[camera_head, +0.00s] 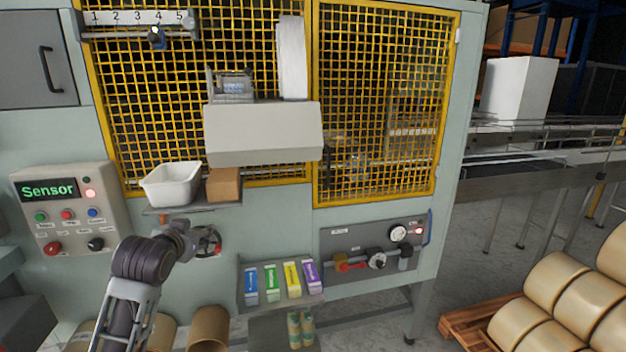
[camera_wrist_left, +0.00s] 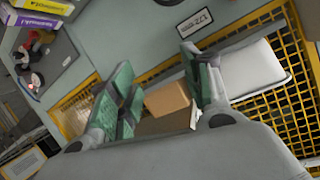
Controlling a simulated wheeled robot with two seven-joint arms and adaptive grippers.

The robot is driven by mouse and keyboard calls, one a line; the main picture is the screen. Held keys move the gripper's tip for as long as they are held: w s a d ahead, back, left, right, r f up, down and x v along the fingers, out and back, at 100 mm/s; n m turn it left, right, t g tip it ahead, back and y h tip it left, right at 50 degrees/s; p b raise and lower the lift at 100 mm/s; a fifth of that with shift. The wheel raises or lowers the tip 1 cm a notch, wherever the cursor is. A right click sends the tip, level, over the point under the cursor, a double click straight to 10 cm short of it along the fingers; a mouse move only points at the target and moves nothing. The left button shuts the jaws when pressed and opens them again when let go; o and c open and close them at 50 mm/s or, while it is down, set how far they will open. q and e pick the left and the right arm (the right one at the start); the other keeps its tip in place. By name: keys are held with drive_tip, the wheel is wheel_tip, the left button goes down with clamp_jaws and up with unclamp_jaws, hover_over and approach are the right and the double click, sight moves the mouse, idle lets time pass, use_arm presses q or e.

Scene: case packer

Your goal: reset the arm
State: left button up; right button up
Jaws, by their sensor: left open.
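My left arm comes in from the bottom left of the head view. Its left gripper (camera_head: 207,242) is in front of the machine's pale green panel, below a small shelf (camera_head: 190,208). In the left wrist view the two green-padded fingers of my left gripper (camera_wrist_left: 163,90) stand wide apart with nothing between them. Beyond them a brown box (camera_wrist_left: 168,100) and a white bin (camera_wrist_left: 252,68) show. In the head view the white bin (camera_head: 171,186) and the brown box (camera_head: 224,184) sit side by side on the shelf. My right gripper is not in view.
A sensor box (camera_head: 68,208) with buttons is at the left. A rack of coloured cartons (camera_head: 280,282) and a valve panel (camera_head: 375,249) lie right of the gripper. Yellow mesh doors (camera_head: 385,100) are above. Rolls (camera_head: 590,300) on a pallet stand at bottom right.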

use_arm(q)
drive_tip(key=s+d+f+g+h, duration=0.1)
drive_tip(key=s+d+f+g, duration=0.25)
drive_tip(key=s+f, duration=0.85)
drive_tip(key=s+d+f+g, duration=0.2)
drive_tip(key=s+f+g, duration=0.35)
drive_tip(key=f, duration=0.95)
drive_tip(key=s+d+f+g, duration=0.15)
drive_tip(key=s+f, duration=0.45)
drive_tip(key=s, duration=0.7)
drive_tip(key=s+f+g, duration=0.1)
drive_tip(key=s+f, duration=0.1)
drive_tip(key=f, duration=1.5)
drive_tip(key=s+f, duration=0.2)
drive_tip(key=f, duration=1.6)
drive_tip(key=s+a+f, duration=0.1)
drive_tip(key=s+f, duration=0.9)
drive_tip(key=s, duration=0.1)
drive_tip(key=s+a+f+g+b, duration=0.1)
drive_tip(key=s+a+f, duration=0.1)
drive_tip(key=s+f, duration=0.8)
drive_tip(key=shift+s+a+m+b, duration=0.25)
drive_tip(key=shift+s+m+b, duration=0.05)
drive_tip(key=shift+s, duration=0.1)
